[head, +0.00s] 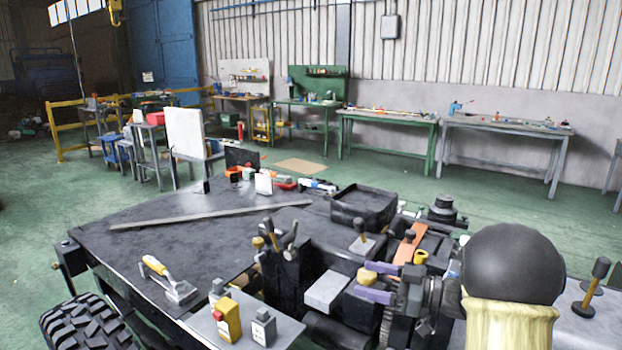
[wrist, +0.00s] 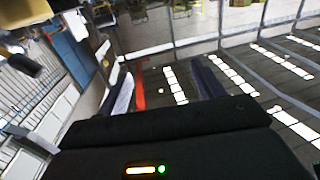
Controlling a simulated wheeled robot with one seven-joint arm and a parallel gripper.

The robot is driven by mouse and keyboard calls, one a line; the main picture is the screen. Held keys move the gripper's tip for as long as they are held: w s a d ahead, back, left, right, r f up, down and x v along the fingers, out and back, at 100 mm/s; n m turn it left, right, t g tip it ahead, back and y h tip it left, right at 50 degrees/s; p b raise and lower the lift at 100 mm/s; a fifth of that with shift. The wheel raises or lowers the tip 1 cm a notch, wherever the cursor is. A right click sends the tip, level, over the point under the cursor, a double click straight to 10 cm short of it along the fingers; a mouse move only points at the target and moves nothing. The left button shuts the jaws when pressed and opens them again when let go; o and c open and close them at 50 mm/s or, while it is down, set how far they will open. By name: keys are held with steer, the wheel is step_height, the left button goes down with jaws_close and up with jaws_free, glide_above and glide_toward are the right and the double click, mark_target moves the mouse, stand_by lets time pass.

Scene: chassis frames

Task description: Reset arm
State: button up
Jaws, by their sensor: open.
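My gripper (wrist: 165,88) shows in the wrist view with its two fingers apart and nothing between them. Its dark body fills the bottom of that view, with a yellow and a green light on it. The wrist view is tilted and looks past the fingers to roof beams, bright skylight panels and a wall. The gripper is not recognisable in the head view. No object touches the fingers.
A dark workbench (head: 150,235) in front holds a long flat bar (head: 210,214), a yellow-handled tool (head: 168,280), a black tray (head: 364,206) and machine parts. A black ball (head: 513,262) on a cream base stands close at right. Green floor (head: 500,205) lies clear beyond.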

steer(key=w+d+f+m+t+h, duration=0.1)
steer(key=w+d+m+t+h, duration=0.1)
steer(key=w+m+t+h, duration=0.5)
steer(key=s+d+f+m+g+h, duration=0.35)
steer(key=s+f+h, duration=0.25)
steer(key=s+h, duration=0.25)
steer(key=s+a+f+m+g, duration=0.2)
steer(key=s+f+g, duration=0.2)
steer(key=s, duration=0.5)
steer(key=s+a+f+m+g, duration=0.1)
steer(key=s+f+g, duration=0.25)
steer(key=s, duration=0.55)
step_height(320, 180, up, 16)
steer(key=p, duration=1.5)
steer(key=shift+s+a+f+h, duration=0.15)
steer(key=shift+s+f+h, duration=0.1)
steer(key=shift+s+h, duration=0.15)
